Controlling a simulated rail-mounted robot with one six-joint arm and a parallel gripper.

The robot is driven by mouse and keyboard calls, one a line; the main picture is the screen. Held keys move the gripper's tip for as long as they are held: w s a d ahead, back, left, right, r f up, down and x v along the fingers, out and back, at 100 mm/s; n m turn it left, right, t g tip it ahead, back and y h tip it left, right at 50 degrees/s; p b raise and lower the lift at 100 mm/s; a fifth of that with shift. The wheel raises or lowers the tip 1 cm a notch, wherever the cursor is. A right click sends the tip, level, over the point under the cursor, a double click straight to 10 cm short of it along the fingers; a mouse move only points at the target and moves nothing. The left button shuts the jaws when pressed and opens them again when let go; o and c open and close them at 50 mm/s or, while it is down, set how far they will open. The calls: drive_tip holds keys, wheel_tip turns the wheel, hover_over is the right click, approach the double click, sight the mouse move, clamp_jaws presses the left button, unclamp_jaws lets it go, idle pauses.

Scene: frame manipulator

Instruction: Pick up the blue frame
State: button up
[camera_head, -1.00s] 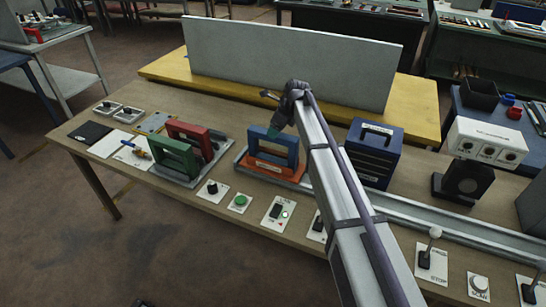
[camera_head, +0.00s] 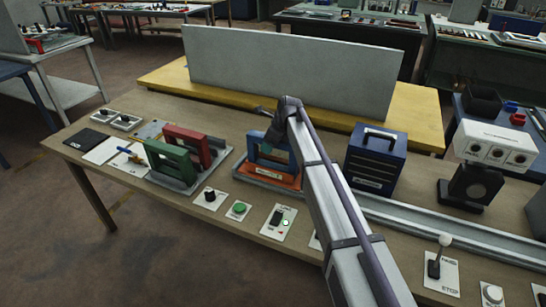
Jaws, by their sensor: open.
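The blue frame (camera_head: 283,156) stands upright in an orange holder (camera_head: 268,180) on the wooden table, left of my arm. My gripper (camera_head: 270,139) is at the frame's top edge and points down. It is open. Its fingers are small and partly hidden by my wrist, so I cannot tell whether they touch the frame or sit around its top bar. My arm hides the right side of the frame and holder.
A green frame (camera_head: 168,161) and a red frame (camera_head: 190,143) stand in a grey rack to the left. A dark blue box (camera_head: 375,160) stands to the right of my arm. A grey panel (camera_head: 290,72) rises behind. Buttons and switches, including a green button (camera_head: 239,208), line the front.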

drive_tip(key=shift+f, duration=0.1)
clamp_jaws()
idle(0.5)
